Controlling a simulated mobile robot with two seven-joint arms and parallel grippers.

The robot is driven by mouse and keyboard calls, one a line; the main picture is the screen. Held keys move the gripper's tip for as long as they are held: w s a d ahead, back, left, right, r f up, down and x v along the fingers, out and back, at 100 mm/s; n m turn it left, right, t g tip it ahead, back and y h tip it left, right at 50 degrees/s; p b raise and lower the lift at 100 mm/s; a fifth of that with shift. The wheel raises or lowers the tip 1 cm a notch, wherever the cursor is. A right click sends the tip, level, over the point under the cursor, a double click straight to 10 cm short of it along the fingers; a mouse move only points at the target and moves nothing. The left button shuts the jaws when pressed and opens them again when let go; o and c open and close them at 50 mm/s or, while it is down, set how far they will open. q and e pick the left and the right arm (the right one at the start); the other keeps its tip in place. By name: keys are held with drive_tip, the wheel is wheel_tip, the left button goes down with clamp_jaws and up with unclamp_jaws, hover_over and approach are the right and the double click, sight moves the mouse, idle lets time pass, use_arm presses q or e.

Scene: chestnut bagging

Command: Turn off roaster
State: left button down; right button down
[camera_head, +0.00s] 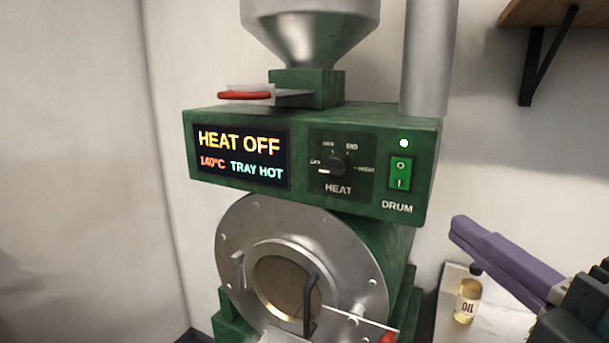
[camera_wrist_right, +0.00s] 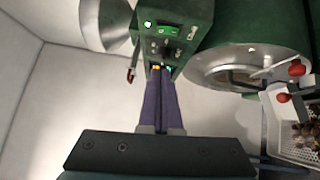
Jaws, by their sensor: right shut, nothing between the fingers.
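The green roaster (camera_head: 300,115) stands in front of me. Its display (camera_head: 240,158) reads HEAT OFF, 140°C and TRAY HOT. The black heat knob (camera_head: 337,166) has its white mark pointing left, towards the OFF label. The green drum switch (camera_head: 400,173) is at the panel's right, with a lit lamp (camera_head: 404,143) above it. My right gripper (camera_head: 458,228) is shut and empty, its purple fingers to the lower right of the panel and apart from it. In the right wrist view its fingertips (camera_wrist_right: 158,72) show just below the panel. My left gripper is out of view.
The round drum front (camera_head: 350,250) with a black handle (camera_head: 310,305) is below the panel. A red-handled slide (camera_head: 244,95) sits under the hopper (camera_head: 310,30). An oil bottle (camera_head: 467,298) stands at the lower right. A tray with chestnuts (camera_wrist_right: 305,135) shows in the wrist view.

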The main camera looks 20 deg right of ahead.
drive_tip(key=shift+w, duration=0.1)
drive_tip(key=p, duration=0.4)
approach(399, 165)
drive_tip(key=w+a, duration=0.3)
drive_tip(key=w, duration=0.1)
drive_tip(key=shift+w+d+r+p, duration=0.2)
drive_tip(key=shift+w+d, duration=0.15)
drive_tip(key=shift+d, duration=0.15)
drive_tip(key=shift+w+d+r+p, duration=0.1)
drive_tip(key=shift+w+d+p, duration=0.05)
drive_tip(key=shift+w+d, duration=0.3)
drive_tip(key=shift+w+d+f, duration=0.1)
drive_tip(key=shift+w+d, duration=0.2)
drive_tip(key=shift+d, duration=0.25)
drive_tip(key=shift+w+d, duration=0.15)
drive_tip(key=shift+d, duration=0.05)
